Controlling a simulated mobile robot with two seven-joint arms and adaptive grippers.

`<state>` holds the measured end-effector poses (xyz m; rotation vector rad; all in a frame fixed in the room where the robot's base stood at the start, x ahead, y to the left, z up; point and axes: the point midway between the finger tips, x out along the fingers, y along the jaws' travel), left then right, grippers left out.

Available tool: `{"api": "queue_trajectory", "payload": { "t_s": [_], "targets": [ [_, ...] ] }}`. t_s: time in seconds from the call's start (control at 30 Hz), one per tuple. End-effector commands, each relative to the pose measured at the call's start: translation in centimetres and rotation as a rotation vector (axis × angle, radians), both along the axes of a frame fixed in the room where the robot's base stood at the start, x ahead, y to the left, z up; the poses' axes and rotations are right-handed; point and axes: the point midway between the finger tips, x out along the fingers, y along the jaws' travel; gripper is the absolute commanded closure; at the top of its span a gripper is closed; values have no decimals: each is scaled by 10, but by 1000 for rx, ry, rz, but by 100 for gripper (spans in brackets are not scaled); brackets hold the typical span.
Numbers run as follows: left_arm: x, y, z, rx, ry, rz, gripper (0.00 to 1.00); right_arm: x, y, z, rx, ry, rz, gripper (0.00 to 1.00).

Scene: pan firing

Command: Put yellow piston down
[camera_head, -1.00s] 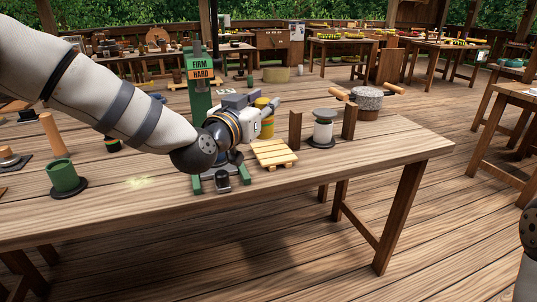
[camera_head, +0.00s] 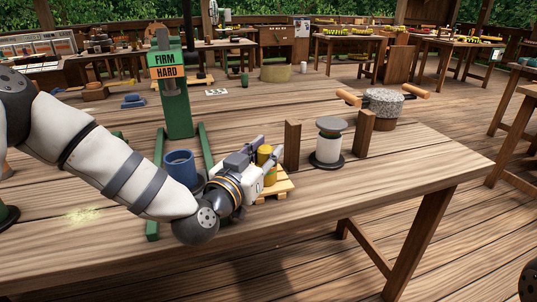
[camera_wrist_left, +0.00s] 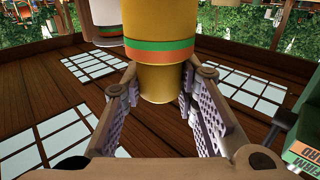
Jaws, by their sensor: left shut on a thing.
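My left gripper (camera_head: 250,157) is shut on the yellow piston (camera_head: 264,154), which stands roughly upright between its fingers. In the left wrist view the yellow piston (camera_wrist_left: 158,80) is large, with a green and an orange band, and has a finger on each side. In the head view the piston is at the small wooden pallet (camera_head: 286,187), which my gripper partly covers. The piston's lower end is hidden, so I cannot tell whether it touches the pallet. My right gripper is out of view.
A green press (camera_head: 174,100) with a FIRM/HARD sign stands behind, and a blue cup (camera_head: 180,164) is beside my arm. Wooden posts (camera_head: 292,146) and a white spool-like piece (camera_head: 328,145) stand right of the pallet. The table's front right (camera_head: 400,170) is clear.

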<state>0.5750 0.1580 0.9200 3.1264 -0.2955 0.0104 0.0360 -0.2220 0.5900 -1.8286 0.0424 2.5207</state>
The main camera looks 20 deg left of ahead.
Motion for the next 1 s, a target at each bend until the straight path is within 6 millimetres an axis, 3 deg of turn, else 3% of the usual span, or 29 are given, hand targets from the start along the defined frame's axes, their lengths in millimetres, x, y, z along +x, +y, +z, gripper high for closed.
{"api": "queue_trajectory", "payload": {
  "t_s": [0.23,0.27,0.33,0.37,0.7,0.87,1.0],
  "targets": [
    [-2,0,-1,2,8,-2,100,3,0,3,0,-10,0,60],
    [-2,0,-1,3,9,-2,70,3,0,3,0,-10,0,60],
    [-2,0,-1,2,8,-2,55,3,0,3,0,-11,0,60],
    [-2,0,0,2,8,-2,52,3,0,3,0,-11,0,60],
    [-3,0,4,2,5,-2,52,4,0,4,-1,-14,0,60],
    [-29,5,6,2,4,-3,52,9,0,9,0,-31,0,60],
    [-62,11,7,1,4,-3,52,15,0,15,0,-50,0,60]
  ]
}}
